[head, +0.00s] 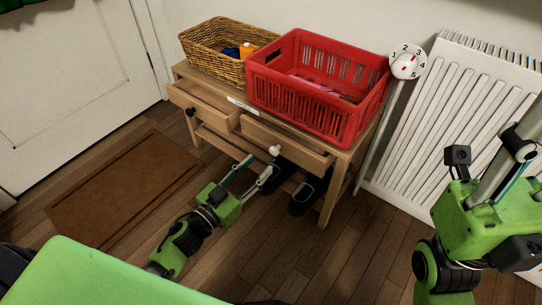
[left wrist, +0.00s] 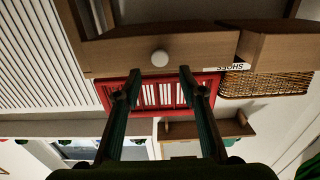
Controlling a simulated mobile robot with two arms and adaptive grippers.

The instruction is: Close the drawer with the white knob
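The drawer with the white knob (head: 286,138) is the right one in the wooden table, and it stands partly pulled out. Its round white knob (head: 275,150) also shows in the left wrist view (left wrist: 160,58), on the drawer front. My left gripper (head: 254,170) is open and empty, in front of and a little below the knob. In the left wrist view its fingertips (left wrist: 161,72) lie on either side of the knob's line, apart from each other. My right gripper (head: 514,150) is at the right edge, partly cut off, and its opening is unclear.
The drawer with the black knob (head: 205,108) is also pulled out. A wicker basket (head: 215,55) and a red crate (head: 310,95) stand on the table (head: 348,152). Dark shoes (head: 305,195) are below. A white radiator (head: 450,120) is at the right, a brown mat (head: 120,190) at the left.

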